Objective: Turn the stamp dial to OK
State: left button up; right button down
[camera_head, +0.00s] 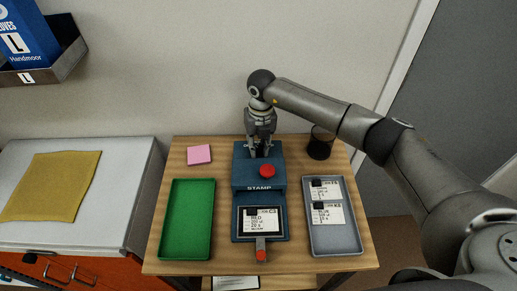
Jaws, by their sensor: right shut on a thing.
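The blue stamp machine (244,178), marked STAMP, stands in the middle of the wooden table with a red button (267,171) on its top. A white card (262,226) with printed text lies in its front bay. A lever with a red end (261,255) sticks out at the front. My right gripper (260,154) points down at the back of the machine's top. It is shut on what seems to be the dial, which the fingers mostly hide. The dial's setting cannot be read. My left gripper is not in view.
A green tray (165,220) lies left of the machine. A grey tray (340,239) with two cards lies right. A dark cup (320,143) stands at the back right, near my right arm. A pink pad (200,154) lies at the back left.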

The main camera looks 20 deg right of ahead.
aim_at(260, 147)
jog(key=c, duration=1.2)
grip_release()
jog(key=shift+c, duration=0.2)
jog(key=shift+r, duration=0.1)
notch_tip(260, 147, up, 12)
jog(key=shift+d, duration=0.25)
